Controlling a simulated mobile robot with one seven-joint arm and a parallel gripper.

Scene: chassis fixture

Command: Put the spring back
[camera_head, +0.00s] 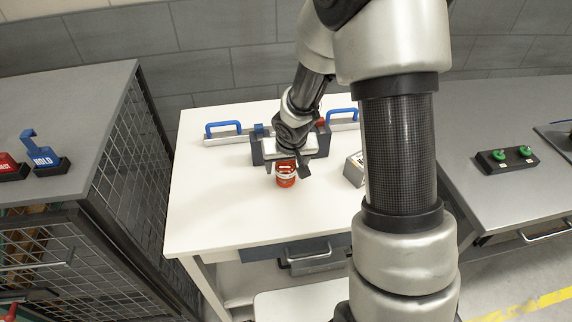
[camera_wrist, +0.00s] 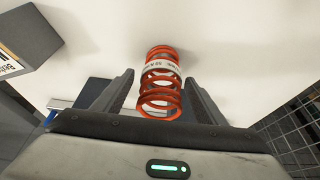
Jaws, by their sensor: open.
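A red-orange coil spring (camera_head: 286,175) with a pale band stands on the white table, near its middle. It also shows in the wrist view (camera_wrist: 160,82), where its near end lies between my two fingers. My gripper (camera_head: 288,170) is open around the spring, with a gap between the coils and each finger (camera_wrist: 160,95). Behind it on the table is a dark grey fixture block (camera_head: 257,152) with blue-handled parts on both sides. My gripper and wrist hide much of the fixture's middle.
A small grey box with a label (camera_head: 354,170) stands right of the spring, partly behind my arm. A blue HOLD stand (camera_head: 43,157) is on the left cabinet. A box with green buttons (camera_head: 507,157) is on the right bench. The table's front left is clear.

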